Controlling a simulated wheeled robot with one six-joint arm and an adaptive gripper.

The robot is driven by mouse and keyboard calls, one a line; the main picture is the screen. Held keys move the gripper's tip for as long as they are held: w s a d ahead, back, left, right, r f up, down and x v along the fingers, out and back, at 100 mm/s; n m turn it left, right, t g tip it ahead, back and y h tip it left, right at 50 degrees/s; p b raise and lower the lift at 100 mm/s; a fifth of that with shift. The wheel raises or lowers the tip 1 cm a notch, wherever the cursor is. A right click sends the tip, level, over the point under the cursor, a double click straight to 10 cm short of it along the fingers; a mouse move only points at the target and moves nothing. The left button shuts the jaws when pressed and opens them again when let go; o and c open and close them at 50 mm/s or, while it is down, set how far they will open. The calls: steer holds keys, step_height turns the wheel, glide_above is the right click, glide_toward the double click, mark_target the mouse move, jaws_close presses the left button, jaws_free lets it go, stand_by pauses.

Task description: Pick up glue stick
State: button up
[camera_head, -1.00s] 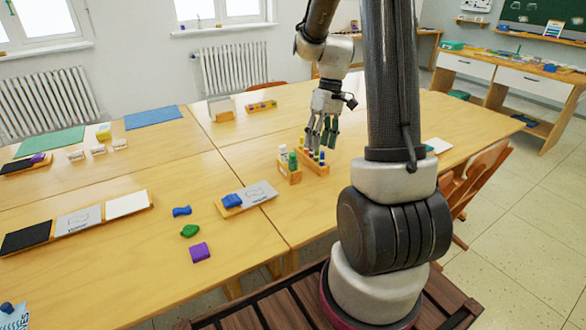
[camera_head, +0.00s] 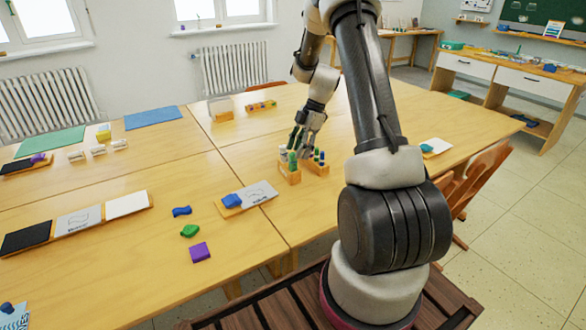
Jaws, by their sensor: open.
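A small wooden holder (camera_head: 290,176) stands near the middle of the table. In it are upright sticks, one with a green body or cap (camera_head: 292,162) and a paler one beside it, partly covered by my fingers. These look like glue sticks, but they are too small to be sure. My gripper (camera_head: 297,147) is open and points down just above and behind the holder. Its fingers overlap the tops of the sticks in the picture, and I cannot tell if they touch.
A second wooden holder (camera_head: 319,170) with several upright markers stands close on the right. A board (camera_head: 262,190) with a blue lump (camera_head: 231,200) lies to the front left, near a green lump (camera_head: 190,231) and a purple block (camera_head: 200,252). The table between is clear.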

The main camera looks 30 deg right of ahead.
mark_target(294, 159)
steer(key=x, duration=0.4)
steer(key=shift+s+a, duration=0.15)
steer(key=shift+a, duration=0.05)
jaws_close()
step_height(294, 159, up, 10)
stand_by(0.5)
